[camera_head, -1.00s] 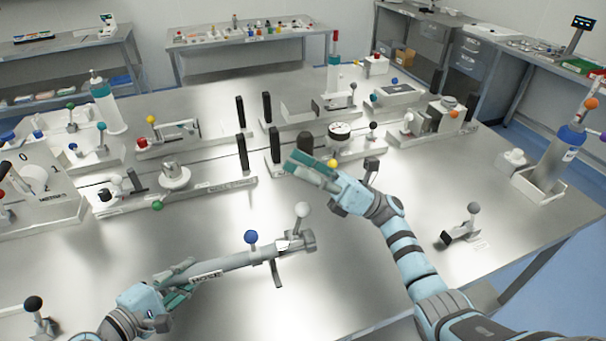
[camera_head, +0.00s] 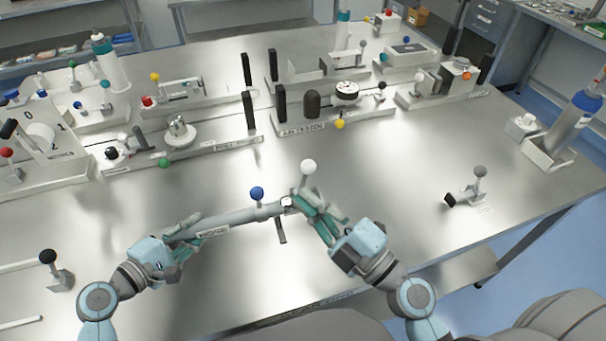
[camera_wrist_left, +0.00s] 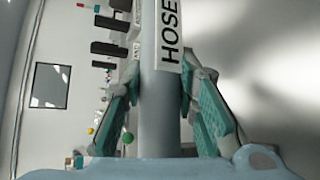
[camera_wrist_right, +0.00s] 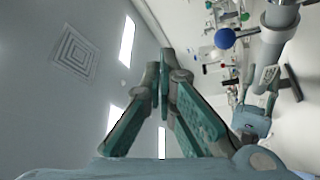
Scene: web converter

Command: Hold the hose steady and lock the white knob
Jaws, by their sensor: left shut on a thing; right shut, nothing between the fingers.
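The grey hose (camera_head: 240,218) with a "HOSE" label lies across the front of the table in the head view. Its labelled part fills the middle of the left wrist view (camera_wrist_left: 160,90). My left gripper (camera_head: 185,245) is shut around the hose near its left end. The white knob (camera_head: 308,167) stands up on a short stem at the hose's right end. A blue knob (camera_head: 257,193) stands on the hose left of it. My right gripper (camera_head: 315,205) is shut and empty, right beside the white knob's stem; whether they touch I cannot tell.
A grey-knobbed lever (camera_head: 479,173) stands at the right, and a black-knobbed lever (camera_head: 48,257) at the front left.

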